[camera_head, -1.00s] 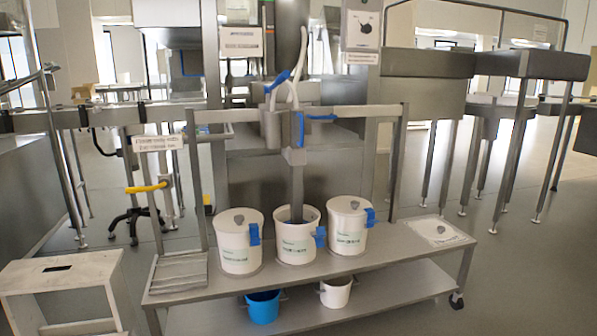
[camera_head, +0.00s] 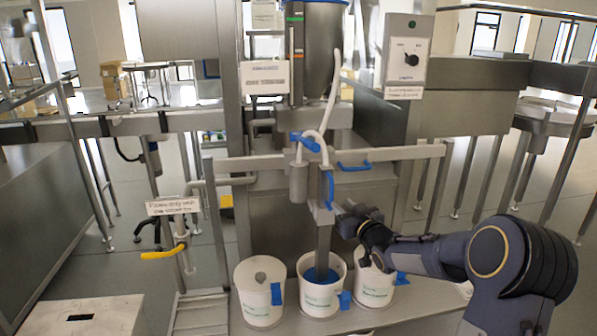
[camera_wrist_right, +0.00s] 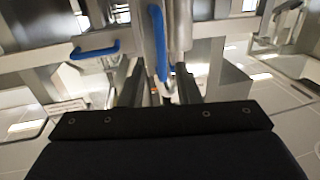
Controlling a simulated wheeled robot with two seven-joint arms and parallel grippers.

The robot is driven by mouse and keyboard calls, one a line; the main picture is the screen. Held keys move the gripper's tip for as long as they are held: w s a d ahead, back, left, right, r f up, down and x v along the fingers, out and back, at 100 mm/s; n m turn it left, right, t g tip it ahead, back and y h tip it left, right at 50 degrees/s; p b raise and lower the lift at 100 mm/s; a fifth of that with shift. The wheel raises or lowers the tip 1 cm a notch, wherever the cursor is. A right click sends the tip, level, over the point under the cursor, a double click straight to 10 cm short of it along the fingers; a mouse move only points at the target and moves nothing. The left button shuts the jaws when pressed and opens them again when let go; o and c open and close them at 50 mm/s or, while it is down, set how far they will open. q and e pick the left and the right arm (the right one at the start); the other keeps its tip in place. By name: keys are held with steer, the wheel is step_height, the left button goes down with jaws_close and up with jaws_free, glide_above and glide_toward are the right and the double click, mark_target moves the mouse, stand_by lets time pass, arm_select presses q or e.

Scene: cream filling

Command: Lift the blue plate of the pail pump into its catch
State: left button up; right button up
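The pail pump stands in the middle of the head view, its grey column going down into the middle white pail (camera_head: 318,300). A blue plate (camera_head: 322,275) shows inside that pail around the column's foot; its lower part is hidden by the rim. An upright blue handle (camera_head: 328,188) sits on the pump, and also shows in the wrist view (camera_wrist_right: 159,45). My right gripper (camera_head: 343,212) is just right of the column, near this handle. In the wrist view its two dark fingers (camera_wrist_right: 158,85) are apart, with the handle's end seen between them; contact cannot be told. My left gripper is out of view.
White pails stand left (camera_head: 262,300) and right (camera_head: 372,285) of the middle one, the right one partly behind my arm. A grey crossbar (camera_head: 400,153) with a horizontal blue handle (camera_head: 354,166) spans behind. A switch box (camera_head: 408,50) hangs upper right.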

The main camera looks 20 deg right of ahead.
mark_target(332, 195)
steer(key=w, duration=0.7)
steer(key=shift+w+d, duration=0.1)
steer(key=shift+w, duration=0.3)
steer(key=shift+c, duration=0.3)
jaws_close()
